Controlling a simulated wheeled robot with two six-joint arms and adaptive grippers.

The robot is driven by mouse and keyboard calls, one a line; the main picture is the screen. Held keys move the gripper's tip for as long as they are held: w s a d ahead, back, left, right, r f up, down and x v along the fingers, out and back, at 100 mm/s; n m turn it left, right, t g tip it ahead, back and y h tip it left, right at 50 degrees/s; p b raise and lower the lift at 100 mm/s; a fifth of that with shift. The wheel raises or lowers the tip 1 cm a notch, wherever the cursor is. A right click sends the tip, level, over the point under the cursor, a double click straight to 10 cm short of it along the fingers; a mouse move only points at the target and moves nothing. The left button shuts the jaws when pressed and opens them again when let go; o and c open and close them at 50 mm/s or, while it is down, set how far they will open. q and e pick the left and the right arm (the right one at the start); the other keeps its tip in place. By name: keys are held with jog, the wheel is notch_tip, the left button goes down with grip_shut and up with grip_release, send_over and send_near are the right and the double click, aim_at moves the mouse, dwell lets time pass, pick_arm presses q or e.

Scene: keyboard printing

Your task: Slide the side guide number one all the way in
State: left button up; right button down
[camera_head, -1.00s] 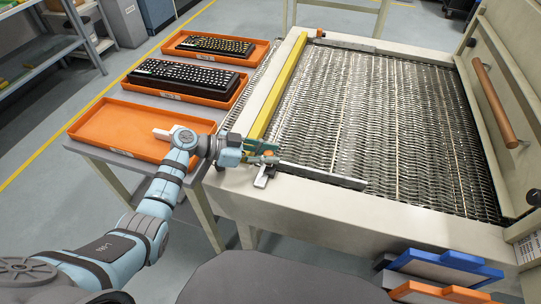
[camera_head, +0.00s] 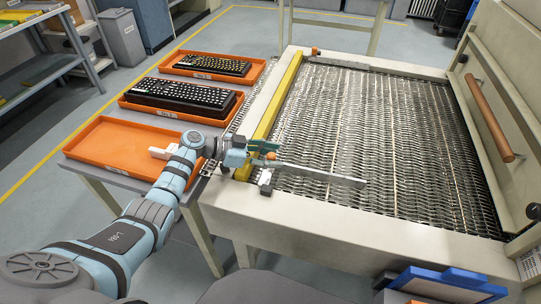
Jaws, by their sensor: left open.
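Side guide number one looks to be the near metal bar (camera_head: 325,174) lying across the conveyor mesh, a short way in from its front edge. Its left end has an orange knob (camera_head: 271,156) near the yellow rail (camera_head: 282,95). My left gripper (camera_head: 263,149), with green fingers, is open at that knob, just on its near-left side. I cannot tell whether the fingers touch it. A small black and white bracket (camera_head: 266,180) sits just below. The far guide (camera_head: 350,62), with its own orange knob (camera_head: 315,51), is at the back edge. My right gripper is not in view.
An empty orange tray (camera_head: 105,147) and two orange trays with keyboards (camera_head: 182,98) (camera_head: 212,66) stand left of the conveyor. A raised cover with a wooden handle (camera_head: 494,119) borders the right side. The mesh (camera_head: 350,115) between the guides is clear.

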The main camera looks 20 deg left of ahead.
pick_arm(q)
jog(key=v, duration=1.2)
